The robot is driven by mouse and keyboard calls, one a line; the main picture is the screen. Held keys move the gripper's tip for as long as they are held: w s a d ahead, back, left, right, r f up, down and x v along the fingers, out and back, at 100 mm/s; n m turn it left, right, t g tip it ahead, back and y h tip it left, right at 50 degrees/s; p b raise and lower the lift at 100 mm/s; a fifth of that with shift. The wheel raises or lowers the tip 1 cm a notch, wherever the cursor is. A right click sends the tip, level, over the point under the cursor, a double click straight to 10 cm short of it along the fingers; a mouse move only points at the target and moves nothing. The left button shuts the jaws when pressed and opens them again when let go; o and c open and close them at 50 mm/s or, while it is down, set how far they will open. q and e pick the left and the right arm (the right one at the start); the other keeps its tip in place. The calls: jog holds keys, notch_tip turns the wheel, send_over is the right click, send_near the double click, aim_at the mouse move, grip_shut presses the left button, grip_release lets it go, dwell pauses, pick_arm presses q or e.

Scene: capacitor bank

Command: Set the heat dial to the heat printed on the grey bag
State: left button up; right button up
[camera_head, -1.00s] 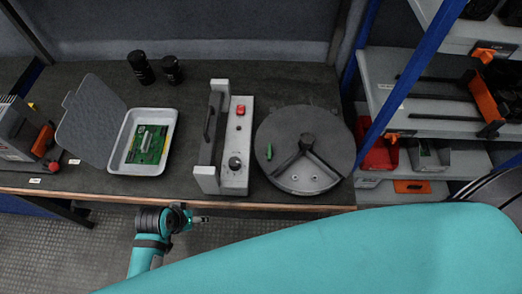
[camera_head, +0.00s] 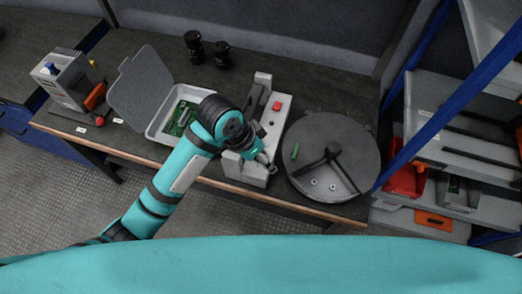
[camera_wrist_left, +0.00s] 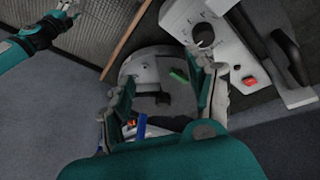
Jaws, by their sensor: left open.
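The heat dial (camera_wrist_left: 203,35) is a dark round knob on the pale sealer unit (camera_head: 284,120), which also carries a red button (camera_head: 277,105). In the head view my left gripper (camera_head: 268,165) is over the front end of the sealer and covers the dial. In the left wrist view its open, empty fingers (camera_wrist_left: 163,78) are apart from the dial, which lies above the right-hand finger. My right gripper (camera_wrist_left: 68,10) shows at the wrist view's upper left, too small to judge its jaws. I cannot pick out a grey bag or any printed heat.
A round dark turntable (camera_head: 345,135) with a green piece (camera_head: 295,151) stands right of the sealer. A white tray (camera_head: 157,128) with a green board and a grey flap (camera_head: 140,90) are left. Two black cylinders (camera_head: 194,45) stand behind. Shelves are at right.

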pick_arm(q)
jog(key=w+r+m+g+y, duration=0.1)
jog(key=w+r+m+y, duration=0.3)
jog(key=w+r, duration=0.3)
notch_tip(320, 180, down, 18)
jog(key=shift+w+a+r+p, duration=0.1)
jog(key=shift+r+p, duration=0.05)
jog(key=shift+p, duration=0.8)
jog(key=c, duration=1.1)
jog(key=shift+c, duration=0.2)
